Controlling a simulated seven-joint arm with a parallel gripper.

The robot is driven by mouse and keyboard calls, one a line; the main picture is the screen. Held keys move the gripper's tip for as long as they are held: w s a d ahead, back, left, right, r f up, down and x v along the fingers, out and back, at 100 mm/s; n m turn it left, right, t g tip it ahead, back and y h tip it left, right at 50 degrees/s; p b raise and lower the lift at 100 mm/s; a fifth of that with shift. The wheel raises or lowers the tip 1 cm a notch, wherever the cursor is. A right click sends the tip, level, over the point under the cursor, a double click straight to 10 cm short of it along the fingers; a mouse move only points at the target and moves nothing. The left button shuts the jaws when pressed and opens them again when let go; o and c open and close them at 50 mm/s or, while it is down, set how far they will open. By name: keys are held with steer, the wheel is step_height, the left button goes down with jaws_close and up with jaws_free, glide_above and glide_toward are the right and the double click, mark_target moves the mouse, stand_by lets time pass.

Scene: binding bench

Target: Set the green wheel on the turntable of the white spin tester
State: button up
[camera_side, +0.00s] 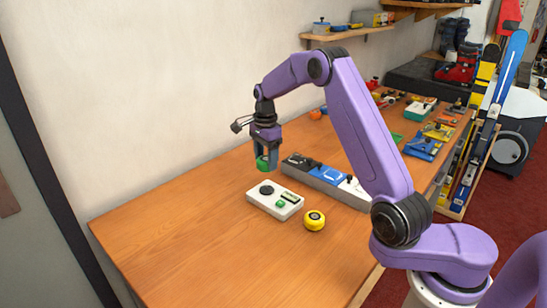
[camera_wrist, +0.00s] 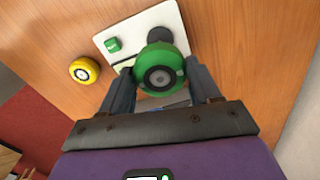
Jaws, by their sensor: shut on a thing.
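My gripper (camera_side: 263,158) is shut on the green wheel (camera_side: 263,164) and holds it above the bench. In the wrist view, the green wheel (camera_wrist: 160,72) sits between the two fingers of my gripper (camera_wrist: 162,78), its face with a grey hub toward the camera. The white spin tester (camera_side: 262,203) lies flat on the bench, below and in front of the wheel in the side view. Its dark round turntable (camera_side: 266,190) is bare. In the wrist view, the wheel covers part of the tester (camera_wrist: 140,22) and part of the turntable (camera_wrist: 160,35).
A yellow wheel (camera_side: 314,220) lies on the bench to the right of the tester. A long grey box (camera_side: 326,181) with black, blue and white parts stands behind it. The wooden bench (camera_side: 190,250) is clear at the left and front.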

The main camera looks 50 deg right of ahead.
steer(key=shift+f, duration=2.85)
steer(key=shift+f, duration=1.05)
steer(key=o, duration=1.4)
steer(key=shift+c, duration=0.2)
steer(key=shift+r, duration=0.1)
steer(key=shift+r, duration=5.65)
